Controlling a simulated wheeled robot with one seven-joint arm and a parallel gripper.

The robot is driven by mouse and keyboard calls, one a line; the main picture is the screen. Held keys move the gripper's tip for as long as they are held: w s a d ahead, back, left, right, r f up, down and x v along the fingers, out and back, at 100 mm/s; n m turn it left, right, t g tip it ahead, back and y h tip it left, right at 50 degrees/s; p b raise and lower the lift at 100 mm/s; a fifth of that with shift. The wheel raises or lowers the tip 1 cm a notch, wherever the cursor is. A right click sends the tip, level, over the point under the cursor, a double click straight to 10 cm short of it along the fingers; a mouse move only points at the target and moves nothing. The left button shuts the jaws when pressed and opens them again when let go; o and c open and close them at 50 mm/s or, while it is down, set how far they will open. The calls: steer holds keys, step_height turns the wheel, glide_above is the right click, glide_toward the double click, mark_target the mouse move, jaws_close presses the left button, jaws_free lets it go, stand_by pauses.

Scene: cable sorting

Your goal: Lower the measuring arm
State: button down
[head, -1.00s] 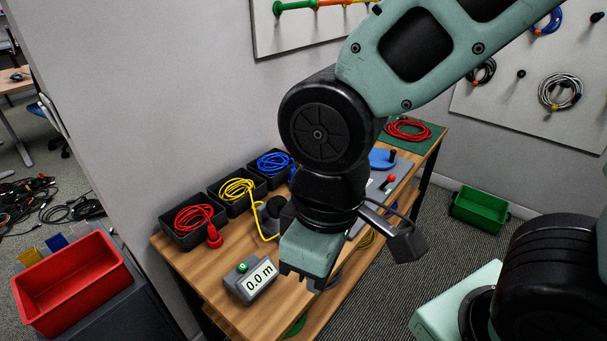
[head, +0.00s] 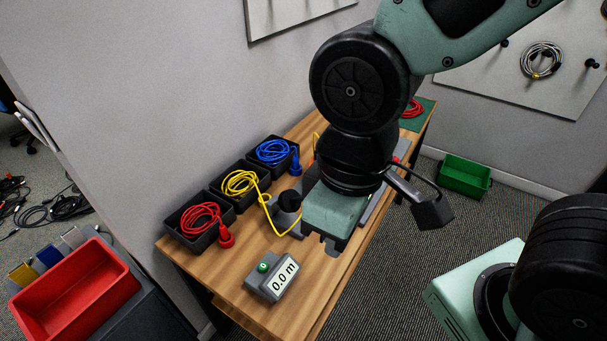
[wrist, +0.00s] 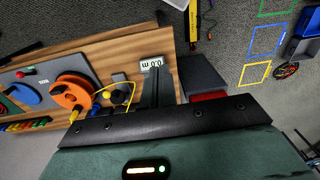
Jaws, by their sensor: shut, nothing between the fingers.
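The length meter (head: 278,277) is a grey box with a green button and a display reading 0.0 m; it also shows in the wrist view (wrist: 152,63). Behind it, a grey measuring unit with a black round part (head: 290,200) stands on the table, with the yellow cable (head: 284,228) running by it. In the wrist view this unit (wrist: 119,79) sits between the meter and an orange reel (wrist: 70,92). I cannot tell clearly how its measuring arm is set. My gripper (head: 331,246) is shut and empty, pointing down, right of the unit, and hides part of the table.
Black bins with red (head: 201,220), yellow (head: 240,184) and blue (head: 273,152) cables line the wall side of the table. A red crate (head: 75,295) stands at left, a green crate (head: 464,177) on the floor. Bare wood (head: 235,262) surrounds the meter.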

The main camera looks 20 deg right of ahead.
steer(key=w+a+m+g+b, duration=0.1)
steer(key=w+a+g, duration=0.1)
steer(key=w, duration=1.6)
steer(key=w+d+f, duration=0.2)
steer(key=w+d, duration=0.1)
steer(key=w, duration=0.4)
steer(key=w+d+f+m+b, duration=0.1)
steer(key=w+d+f, duration=0.1)
steer(key=w, duration=0.5)
steer(key=shift+w+d+f+g+h, duration=0.3)
steer(key=shift+w+d+f+h, duration=0.1)
steer(key=shift+d, duration=0.5)
steer(key=shift+s, duration=0.1)
